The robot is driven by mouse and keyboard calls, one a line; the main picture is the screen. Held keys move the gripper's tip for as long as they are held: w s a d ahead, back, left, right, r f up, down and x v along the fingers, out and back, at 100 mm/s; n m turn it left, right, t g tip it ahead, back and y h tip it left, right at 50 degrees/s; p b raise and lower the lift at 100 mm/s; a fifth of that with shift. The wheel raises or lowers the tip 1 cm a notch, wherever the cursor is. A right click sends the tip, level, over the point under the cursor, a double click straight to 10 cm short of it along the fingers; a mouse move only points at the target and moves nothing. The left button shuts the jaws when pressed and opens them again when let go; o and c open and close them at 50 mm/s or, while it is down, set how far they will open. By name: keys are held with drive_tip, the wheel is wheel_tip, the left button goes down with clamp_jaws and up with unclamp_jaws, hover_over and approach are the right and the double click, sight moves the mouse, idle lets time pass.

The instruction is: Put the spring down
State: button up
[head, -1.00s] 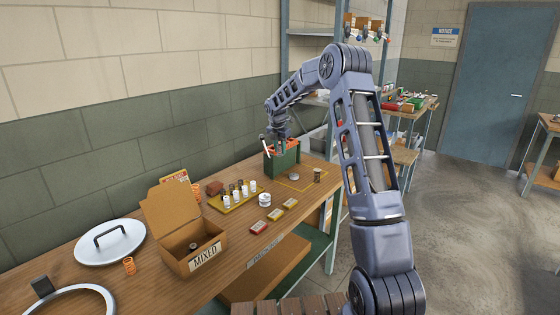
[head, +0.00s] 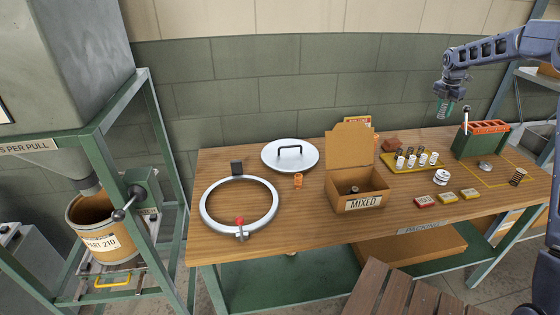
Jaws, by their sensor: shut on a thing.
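My gripper (head: 447,97) hangs over the back right of the bench, pointing down, shut on a teal spring (head: 445,110). The spring shows below the fingers, clear of the bench top. The gripper is left of and above the green coiler (head: 482,143) with its orange top and upright lever. A dark brown spring (head: 518,177) stands at the right, by a yellow outline on the bench (head: 240,215). An orange spring (head: 298,181) stands in front of the round lid (head: 290,156).
The open MIXED box (head: 362,204) stands mid-bench, with a yellow tray (head: 390,165) of several small cylinders behind it. A white roll (head: 441,177) and small boxes (head: 424,201) lie at right. A steel ring (head: 205,205) lies left.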

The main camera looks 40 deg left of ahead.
drive_tip(key=s+a+n, duration=0.2)
drive_tip(key=s+a, duration=0.3)
drive_tip(key=a, duration=0.8)
drive_tip(key=s+a+n+y, duration=0.1)
drive_tip(key=s+a+n, duration=0.3)
drive_tip(key=a, duration=0.8)
drive_tip(key=s+a+n, duration=0.1)
drive_tip(key=s+a, duration=0.5)
drive_tip(key=a, duration=0.7)
drive_tip(key=s+a+n+y, duration=0.1)
drive_tip(key=s+a+n, duration=0.3)
drive_tip(key=s+a, duration=1.15)
drive_tip(key=s+a+n, duration=0.4)
drive_tip(key=s+a, duration=0.8)
drive_tip(key=s, duration=0.6)
wheel_tip(320, 180, down, 20)
drive_tip(key=shift+w+d+f, duration=0.1)
drive_tip(key=shift+f, duration=0.05)
drive_tip(key=shift+f, duration=0.1)
drive_tip(key=o, duration=1)
